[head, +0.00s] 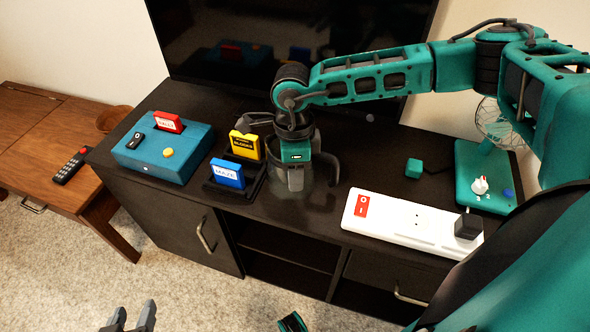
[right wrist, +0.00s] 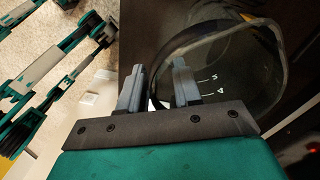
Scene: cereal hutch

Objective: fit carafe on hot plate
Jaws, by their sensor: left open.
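The glass carafe shows in the right wrist view (right wrist: 240,75) as a clear rounded body with a dark outline and small white marks. In the head view, my right gripper (head: 295,183) points down over the middle of the dark cabinet top and mostly hides what is there. Its two fingers (right wrist: 157,88) stand a little apart at the carafe's near edge. I cannot make out a hot plate in either view. My left gripper (head: 132,322) is open and empty, low at the bottom edge of the head view, away from the cabinet.
On the cabinet (head: 265,225) stand a blue console (head: 150,165), yellow (head: 244,145) and blue (head: 228,174) cartridges, a white power strip (head: 400,222) and a teal fan base (head: 480,165). A dark screen (head: 220,50) stands behind. A wooden table (head: 30,140) is left.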

